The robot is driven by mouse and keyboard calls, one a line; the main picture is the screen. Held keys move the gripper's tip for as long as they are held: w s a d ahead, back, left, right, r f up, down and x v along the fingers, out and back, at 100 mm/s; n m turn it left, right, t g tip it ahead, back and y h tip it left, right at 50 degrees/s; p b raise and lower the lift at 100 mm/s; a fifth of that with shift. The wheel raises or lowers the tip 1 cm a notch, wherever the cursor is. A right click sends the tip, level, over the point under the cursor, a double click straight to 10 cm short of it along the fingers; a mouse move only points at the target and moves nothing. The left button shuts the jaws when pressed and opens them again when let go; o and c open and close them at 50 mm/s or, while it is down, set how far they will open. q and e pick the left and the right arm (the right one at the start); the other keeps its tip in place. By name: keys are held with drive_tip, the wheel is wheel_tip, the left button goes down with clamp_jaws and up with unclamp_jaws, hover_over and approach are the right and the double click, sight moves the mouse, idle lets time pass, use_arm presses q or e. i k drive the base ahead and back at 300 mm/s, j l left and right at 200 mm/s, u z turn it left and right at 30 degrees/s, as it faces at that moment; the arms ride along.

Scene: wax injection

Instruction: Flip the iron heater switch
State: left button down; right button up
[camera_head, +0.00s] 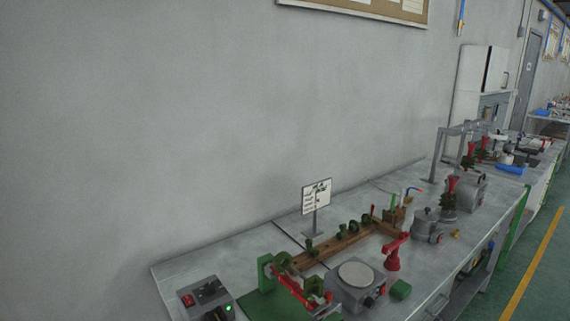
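A grey control box (205,298) sits at the near left end of the metal workbench, cut off by the bottom edge. It has a red switch (188,300) on its left side, black parts on top and a lit green light (227,309). It may be the iron heater, but I see no readable label. The switch's position is too small to tell. A grey unit with a round pale plate (355,275) stands further right, with small dark and red controls on its right side. Neither of my grippers is in view.
The workbench (210,257) runs along the wall to the far right. A green and red clamp device (285,282), a wooden rail (335,245), a small sign (316,197), a grey pot (427,225) and a red stand (393,254) crowd it. The back left strip is bare.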

sight(188, 300)
drive_tip(key=l+u, duration=0.2)
drive_tip(key=l, duration=1.05)
